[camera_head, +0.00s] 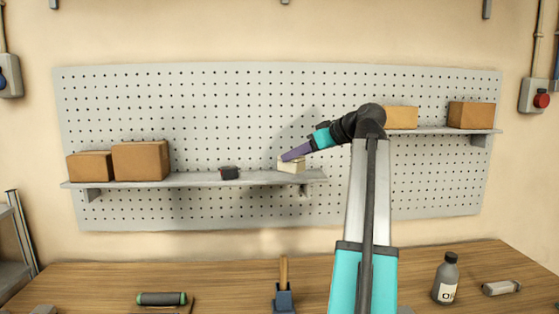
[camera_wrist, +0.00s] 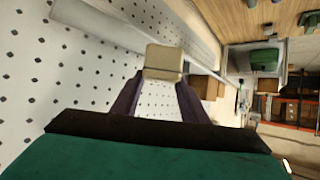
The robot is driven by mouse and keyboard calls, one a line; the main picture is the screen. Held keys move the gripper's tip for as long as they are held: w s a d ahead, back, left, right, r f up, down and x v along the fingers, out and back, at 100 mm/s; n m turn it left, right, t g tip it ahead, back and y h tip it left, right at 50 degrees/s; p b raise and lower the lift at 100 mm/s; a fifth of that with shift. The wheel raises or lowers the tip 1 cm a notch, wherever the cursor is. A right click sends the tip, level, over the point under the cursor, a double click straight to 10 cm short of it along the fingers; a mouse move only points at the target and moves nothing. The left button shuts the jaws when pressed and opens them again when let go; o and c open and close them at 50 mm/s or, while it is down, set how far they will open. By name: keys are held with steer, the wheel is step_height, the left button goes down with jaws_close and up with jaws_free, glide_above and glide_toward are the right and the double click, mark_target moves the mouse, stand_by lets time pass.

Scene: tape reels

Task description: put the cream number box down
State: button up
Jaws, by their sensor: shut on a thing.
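The cream number box (camera_head: 291,165) is a small pale block at the right end of the left wall shelf (camera_head: 200,181). My gripper (camera_head: 296,154) has purple fingers and is shut on the box, reaching in from the right. In the wrist view the cream box (camera_wrist: 165,58) sits between the tips of the fingers (camera_wrist: 158,84). The box appears level with the shelf top, but I cannot tell whether it touches the shelf. No number shows on its visible faces.
A right shelf (camera_head: 440,131) holds more cartons. A bottle (camera_head: 446,280) stands on the workbench (camera_head: 220,276).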

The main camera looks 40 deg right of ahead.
steer(key=w+d, duration=0.2)
steer(key=w, duration=0.1)
steer(key=w+d+p, duration=0.1)
steer(key=w+d, duration=0.1)
steer(key=w, duration=0.1)
steer(key=w+d+f+p, duration=0.1)
steer(key=w+d, duration=0.1)
steer(key=w, duration=0.1)
steer(key=shift+w+d, duration=0.3)
steer(key=shift+w, duration=0.1)
steer(key=shift+w+d+p, duration=0.3)
steer(key=shift+w+d, duration=0.1)
steer(key=shift+w, duration=0.15)
steer(key=shift+f+p, duration=0.6)
steer(key=shift+f, duration=1.25)
steer(key=shift+f, duration=0.15)
steer(key=o, duration=1.1)
steer(key=shift+s+d+r, duration=0.1)
steer(key=shift+s+r, duration=0.25)
steer(key=shift+s, duration=0.25)
steer(key=b+v, duration=0.2)
steer(key=v, duration=0.9)
steer(key=shift+w, duration=0.1)
